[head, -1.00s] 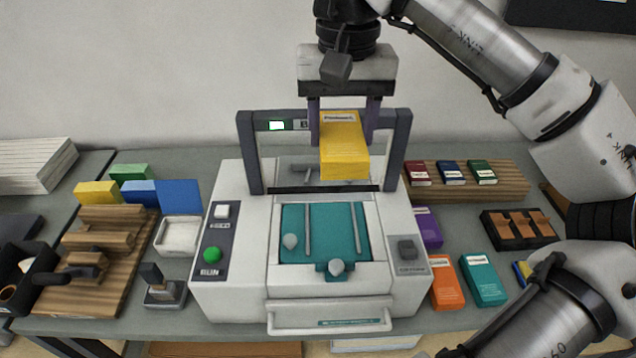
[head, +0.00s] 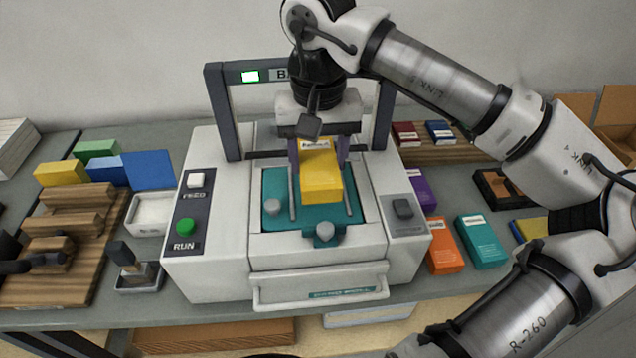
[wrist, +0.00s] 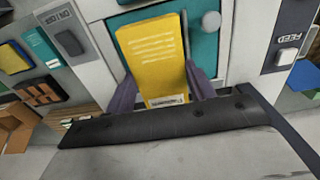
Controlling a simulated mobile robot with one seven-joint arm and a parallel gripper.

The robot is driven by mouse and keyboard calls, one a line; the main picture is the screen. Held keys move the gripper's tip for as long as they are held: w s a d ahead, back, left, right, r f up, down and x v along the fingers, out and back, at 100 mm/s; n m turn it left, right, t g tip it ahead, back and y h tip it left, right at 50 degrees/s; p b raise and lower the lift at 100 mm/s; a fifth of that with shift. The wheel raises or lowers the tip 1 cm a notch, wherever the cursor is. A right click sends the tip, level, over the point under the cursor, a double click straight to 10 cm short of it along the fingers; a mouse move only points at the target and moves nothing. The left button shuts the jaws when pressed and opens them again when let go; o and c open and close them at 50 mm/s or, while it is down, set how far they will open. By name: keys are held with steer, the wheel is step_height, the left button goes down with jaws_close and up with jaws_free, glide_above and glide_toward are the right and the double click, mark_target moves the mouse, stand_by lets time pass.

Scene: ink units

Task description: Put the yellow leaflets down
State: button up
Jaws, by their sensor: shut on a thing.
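The yellow leaflets (head: 321,180) form one yellow block with a pale label at its top end. My gripper (head: 320,150) is shut on the block, with a purple finger on each side. In the head view the block hangs in front of the teal bed (head: 272,184) of a white machine (head: 215,255); I cannot tell whether it touches the bed. In the wrist view the yellow leaflets (wrist: 153,55) lie between the fingers, with the teal bed (wrist: 203,45) behind them. The bed has two grey rails and two round grey knobs.
The machine's dark frame (head: 222,110) stands around my gripper. A green RUN button (head: 185,226) is on its left panel. Orange (head: 444,245) and teal (head: 481,241) packs lie to the right. Wooden racks (head: 60,245) and coloured blocks stand left.

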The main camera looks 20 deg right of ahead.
mark_target(318, 176)
steer(key=shift+f+b, duration=1.15)
steer(key=shift+f, duration=0.95)
steer(key=shift+f, duration=0.1)
steer(key=o, duration=1.1)
steer(key=shift+c, duration=0.2)
step_height(318, 176, up, 12)
steer(key=shift+r+b, duration=0.15)
steer(key=shift+b, duration=0.45)
